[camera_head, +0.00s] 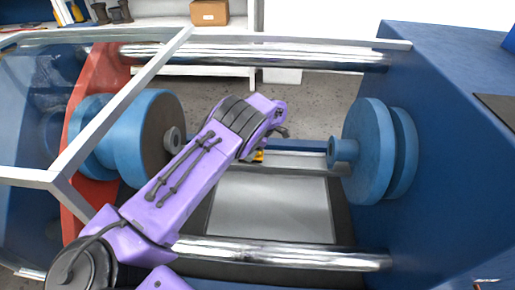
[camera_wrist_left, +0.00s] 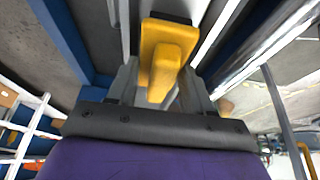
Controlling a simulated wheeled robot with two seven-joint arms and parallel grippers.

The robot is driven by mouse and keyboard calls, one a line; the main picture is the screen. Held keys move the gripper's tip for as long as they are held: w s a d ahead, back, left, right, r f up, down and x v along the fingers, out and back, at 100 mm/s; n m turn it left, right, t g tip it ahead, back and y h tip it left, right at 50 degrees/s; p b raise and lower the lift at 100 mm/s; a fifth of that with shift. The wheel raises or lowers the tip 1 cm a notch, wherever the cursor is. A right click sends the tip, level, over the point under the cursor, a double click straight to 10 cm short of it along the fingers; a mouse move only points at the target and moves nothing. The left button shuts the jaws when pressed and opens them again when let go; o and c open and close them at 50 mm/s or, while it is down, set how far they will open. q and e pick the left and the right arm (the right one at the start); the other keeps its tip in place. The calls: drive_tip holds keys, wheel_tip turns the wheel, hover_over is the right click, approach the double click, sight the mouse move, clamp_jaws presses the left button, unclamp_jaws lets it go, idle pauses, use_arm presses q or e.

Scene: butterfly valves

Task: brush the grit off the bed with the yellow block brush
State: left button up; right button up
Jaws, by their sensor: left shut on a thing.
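My left arm reaches in from the lower left across the machine in the head view. My left gripper (camera_wrist_left: 160,88) is shut on the yellow block brush (camera_wrist_left: 168,45) in the left wrist view. In the head view only a small yellow bit of the brush (camera_head: 258,156) shows below the end of my arm, at the back edge of the bed. The bed (camera_head: 270,205) is a flat grey plate between the two blue discs. I cannot make out any grit on it. Whether the brush touches the bed is hidden. My right gripper is not in view.
Blue round platens stand on the left (camera_head: 150,130) and right (camera_head: 370,150). Chrome bars run across behind (camera_head: 250,56) and in front (camera_head: 280,254). A pale frame (camera_head: 120,100) crosses the left side. A blue housing (camera_head: 450,150) closes off the right.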

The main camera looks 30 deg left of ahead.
use_arm(q)
drive_tip(key=shift+s+a+r+p, duration=0.1)
drive_tip(key=shift+s+a+p, duration=0.3)
drive_tip(key=shift+a, duration=0.4)
drive_tip(key=shift+s+a+p, duration=0.2)
drive_tip(key=shift+s+a, duration=0.3)
drive_tip(key=shift+a, duration=0.3)
drive_tip(key=shift+s+a+p, duration=0.2)
drive_tip(key=shift+s+a, duration=0.2)
drive_tip(key=shift+a, duration=0.35)
drive_tip(key=shift+s+a+p, duration=0.15)
drive_tip(key=shift+s+a, duration=0.3)
drive_tip(key=shift+a, duration=0.3)
drive_tip(key=shift+s+a+p, duration=0.2)
drive_tip(key=shift+s+a, duration=0.2)
drive_tip(key=shift+a, duration=0.35)
wheel_tip(320, 180, up, 8)
drive_tip(key=p, duration=0.6)
